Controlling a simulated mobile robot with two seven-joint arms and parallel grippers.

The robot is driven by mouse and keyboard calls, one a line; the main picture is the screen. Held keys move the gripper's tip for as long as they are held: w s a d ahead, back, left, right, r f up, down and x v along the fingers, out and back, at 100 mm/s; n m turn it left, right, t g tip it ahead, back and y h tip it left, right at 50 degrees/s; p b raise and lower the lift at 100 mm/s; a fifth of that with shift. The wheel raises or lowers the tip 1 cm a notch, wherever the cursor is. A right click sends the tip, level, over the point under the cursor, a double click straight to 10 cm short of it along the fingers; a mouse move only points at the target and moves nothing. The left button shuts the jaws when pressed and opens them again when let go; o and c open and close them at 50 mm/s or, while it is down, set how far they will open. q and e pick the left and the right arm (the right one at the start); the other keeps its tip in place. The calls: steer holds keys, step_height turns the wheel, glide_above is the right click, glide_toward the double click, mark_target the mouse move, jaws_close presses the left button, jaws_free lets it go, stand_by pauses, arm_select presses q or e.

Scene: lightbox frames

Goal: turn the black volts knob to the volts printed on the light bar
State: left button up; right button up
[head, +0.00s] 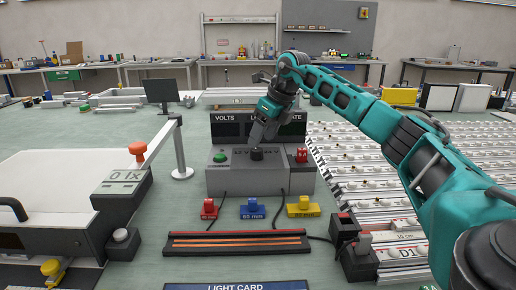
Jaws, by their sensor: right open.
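The black volts knob (257,154) stands on the front panel of a grey supply box (225,182), below a dark display strip marked VOLTS (228,130). My right gripper (262,138) reaches down from the right, just above and behind the knob. It is open, but its small fingers are hard to make out, and I cannot tell if they touch the knob. The arm hides part of the display and its label. Rows of pale light bars (350,172) lie to the right; no volts print is readable on them. My left gripper is not in view.
A green button (220,157) and a red switch (301,155) flank the knob. Red (209,209), blue (252,209) and yellow (303,207) blocks stand in front of the box. A dark tray with orange strips (238,242) lies nearer. A white-topped machine (60,190) fills the left.

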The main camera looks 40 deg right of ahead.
mark_target(259, 149)
steer(key=shift+x, duration=1.9)
steer(key=shift+c, duration=0.3)
steer(key=c, duration=1)
